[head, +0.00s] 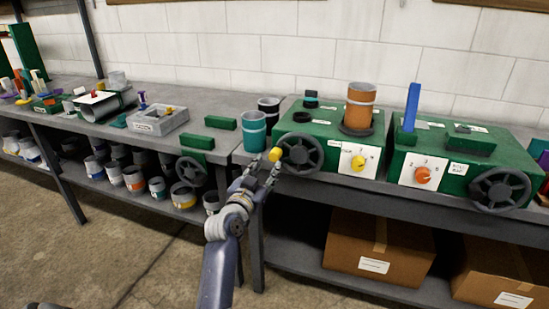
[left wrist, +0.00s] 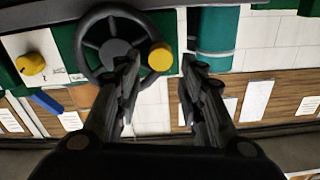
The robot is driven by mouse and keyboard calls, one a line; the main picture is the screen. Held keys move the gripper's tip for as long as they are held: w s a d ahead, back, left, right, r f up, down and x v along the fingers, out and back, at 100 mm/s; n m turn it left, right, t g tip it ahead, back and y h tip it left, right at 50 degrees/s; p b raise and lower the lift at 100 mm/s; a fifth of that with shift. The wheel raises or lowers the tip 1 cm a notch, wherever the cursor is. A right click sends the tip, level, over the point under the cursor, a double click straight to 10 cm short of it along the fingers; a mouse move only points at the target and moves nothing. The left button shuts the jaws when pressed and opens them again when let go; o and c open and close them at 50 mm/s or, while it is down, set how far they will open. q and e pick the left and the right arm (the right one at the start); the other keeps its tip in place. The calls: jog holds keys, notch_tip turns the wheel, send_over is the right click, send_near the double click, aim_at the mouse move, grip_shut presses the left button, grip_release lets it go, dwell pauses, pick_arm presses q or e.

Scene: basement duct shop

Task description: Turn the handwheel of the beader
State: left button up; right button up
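A green machine (head: 312,126) stands on the bench with a dark spoked handwheel (head: 301,152) on its front. I cannot read whether its label says beader. The handwheel has a yellow knob (head: 275,154) at its left rim. My left gripper (head: 263,172) is just in front of this knob. In the left wrist view my left gripper (left wrist: 160,70) is open, with one finger over the handwheel (left wrist: 110,45) and the other by a teal cylinder. The yellow knob (left wrist: 160,56) shows between the fingertips; contact cannot be told. My right gripper is not in view.
A second green machine (head: 440,159) with its own handwheel (head: 500,190) stands to the right. A teal can (head: 255,131) stands close left of the knob. Cardboard boxes (head: 378,245) sit on the shelf below.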

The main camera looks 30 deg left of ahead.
aim_at(273, 158)
pick_arm(q)
jog(key=x, duration=0.7)
jog(key=shift+w+a, duration=0.15)
jog(key=shift+w, duration=0.15)
jog(key=shift+s, duration=0.1)
grip_shut()
